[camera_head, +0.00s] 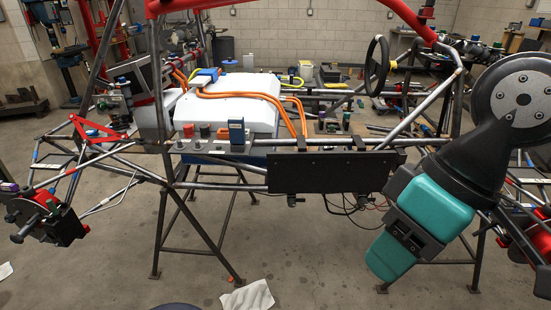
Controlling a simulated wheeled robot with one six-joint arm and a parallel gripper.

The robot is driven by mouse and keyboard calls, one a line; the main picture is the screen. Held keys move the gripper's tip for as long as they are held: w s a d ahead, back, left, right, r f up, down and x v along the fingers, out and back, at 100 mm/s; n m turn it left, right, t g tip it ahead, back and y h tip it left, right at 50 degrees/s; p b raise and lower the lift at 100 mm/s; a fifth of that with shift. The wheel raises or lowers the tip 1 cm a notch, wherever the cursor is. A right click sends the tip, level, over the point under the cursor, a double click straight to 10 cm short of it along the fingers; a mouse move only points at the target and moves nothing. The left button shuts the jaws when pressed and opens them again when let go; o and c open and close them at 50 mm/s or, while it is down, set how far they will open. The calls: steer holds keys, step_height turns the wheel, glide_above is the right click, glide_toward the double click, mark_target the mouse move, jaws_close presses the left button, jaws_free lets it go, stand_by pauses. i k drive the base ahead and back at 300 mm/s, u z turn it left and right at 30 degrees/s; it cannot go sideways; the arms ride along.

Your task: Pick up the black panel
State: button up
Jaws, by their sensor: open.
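The black panel (325,172) is a flat, dark rectangle near the middle of the view. It hangs upright along the near side rail of the tube chassis (217,186), with small dark clamps at its top and lower edges. The depth gap between gripper and panel is hard to tell.
A white battery box (230,108) with orange cables lies on the chassis behind the panel. A red roll bar (295,3) crosses above. Dark stand legs (205,242) and loose wires (352,203) are below. A white cloth (248,297) lies on the floor. Floor in front is mostly clear.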

mark_target(301, 171)
steer(key=u, duration=0.2)
steer(key=i, duration=1)
steer(key=u, duration=0.1)
